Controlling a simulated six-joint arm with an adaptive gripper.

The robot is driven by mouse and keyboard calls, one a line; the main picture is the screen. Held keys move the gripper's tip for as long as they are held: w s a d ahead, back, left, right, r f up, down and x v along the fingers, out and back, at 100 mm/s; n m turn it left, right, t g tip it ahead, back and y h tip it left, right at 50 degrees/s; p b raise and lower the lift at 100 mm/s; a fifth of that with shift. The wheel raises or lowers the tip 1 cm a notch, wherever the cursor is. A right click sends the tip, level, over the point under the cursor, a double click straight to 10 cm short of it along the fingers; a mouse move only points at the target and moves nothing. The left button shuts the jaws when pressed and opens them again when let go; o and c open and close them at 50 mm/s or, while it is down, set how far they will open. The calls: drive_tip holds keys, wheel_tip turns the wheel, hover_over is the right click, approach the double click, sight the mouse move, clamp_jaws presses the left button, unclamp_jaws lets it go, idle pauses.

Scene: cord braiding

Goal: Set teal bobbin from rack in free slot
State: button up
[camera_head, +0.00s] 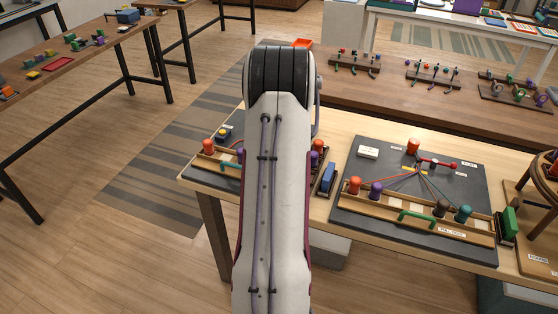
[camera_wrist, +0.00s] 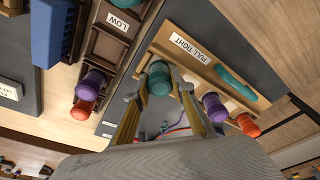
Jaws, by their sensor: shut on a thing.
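In the wrist view my gripper (camera_wrist: 160,92) is shut on a teal bobbin (camera_wrist: 159,74), one finger on each side. The bobbin is over or at the wooden rail (camera_wrist: 205,65) marked PULL TIGHT; I cannot tell whether it touches a slot. A purple bobbin (camera_wrist: 213,104) and an orange bobbin (camera_wrist: 247,124) stand along the same rail. The rack (camera_wrist: 107,46) marked LOW holds another teal bobbin (camera_wrist: 125,3), a purple one (camera_wrist: 93,82) and an orange one (camera_wrist: 82,109). In the head view my arm hides the gripper and most of this board.
A teal handle (camera_wrist: 235,83) lies on the rail, and a blue block (camera_wrist: 50,32) stands beside the rack. In the head view, a second braiding board (camera_head: 350,222) with bobbins and cords is to the right. More tables stand behind and at left.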

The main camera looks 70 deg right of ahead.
drive_tip(key=o, duration=1.2)
drive_tip(key=shift+r, duration=0.1)
drive_tip(key=shift+s+a+r, duration=0.15)
drive_tip(key=shift+r, duration=1.05)
drive_tip(key=shift+s+a+r, duration=0.1)
drive_tip(key=shift+r, duration=1.1)
drive_tip(key=shift+s+a+r, duration=0.15)
drive_tip(key=shift+r, duration=1.05)
drive_tip(key=shift+m, duration=0.3)
